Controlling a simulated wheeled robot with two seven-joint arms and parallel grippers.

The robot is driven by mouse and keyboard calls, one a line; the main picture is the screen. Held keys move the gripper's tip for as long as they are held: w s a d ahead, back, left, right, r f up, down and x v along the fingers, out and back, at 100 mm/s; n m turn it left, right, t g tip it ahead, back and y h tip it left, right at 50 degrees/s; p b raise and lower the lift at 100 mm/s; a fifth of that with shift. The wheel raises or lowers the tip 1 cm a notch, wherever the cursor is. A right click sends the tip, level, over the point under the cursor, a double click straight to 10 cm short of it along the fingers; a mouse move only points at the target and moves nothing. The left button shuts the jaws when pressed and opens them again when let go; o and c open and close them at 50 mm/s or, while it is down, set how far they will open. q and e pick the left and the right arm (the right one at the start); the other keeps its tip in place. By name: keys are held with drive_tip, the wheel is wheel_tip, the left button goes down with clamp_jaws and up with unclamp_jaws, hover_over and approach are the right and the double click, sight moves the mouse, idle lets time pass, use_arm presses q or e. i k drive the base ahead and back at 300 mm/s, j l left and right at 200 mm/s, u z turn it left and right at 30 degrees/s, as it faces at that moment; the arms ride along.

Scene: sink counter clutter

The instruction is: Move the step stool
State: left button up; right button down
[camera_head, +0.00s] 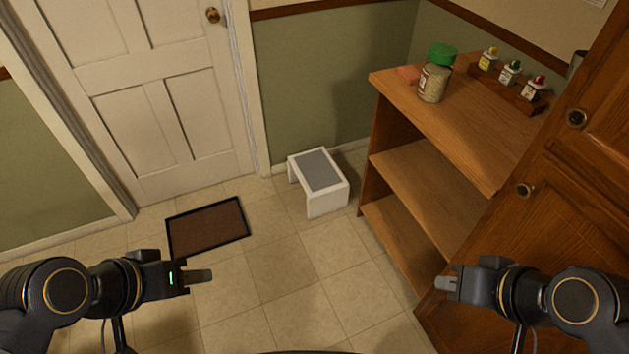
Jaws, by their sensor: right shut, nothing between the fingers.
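The step stool (327,202) is white with a grey top pad. It stands upright on the tiled floor by the green wall, just left of the wooden shelf unit. My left gripper (198,277) is at the lower left, in the air, well apart from the stool. Its fingers are seen side-on, and I cannot tell whether they are open. My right gripper (447,284) is at the lower right, shut and empty, also apart from the stool. Nothing hides the stool.
A brown doormat (207,229) lies left of the stool, before a white door (150,90). The open shelf unit (440,185) stands right, with a green-lidded jar (435,80) and a rack of small bottles (508,88) on top. A wooden cabinet (560,200) is far right. The middle floor is clear.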

sight(326, 189)
drive_tip(key=i+j, duration=0.3)
drive_tip(key=i, duration=0.15)
drive_tip(key=i+j+u, duration=0.1)
drive_tip(key=i+j, duration=0.45)
drive_tip(key=i, duration=0.3)
drive_tip(key=i+j, duration=0.3)
drive_tip(key=i+j+u, duration=0.1)
drive_tip(key=i+j, duration=0.15)
drive_tip(key=i, duration=0.3)
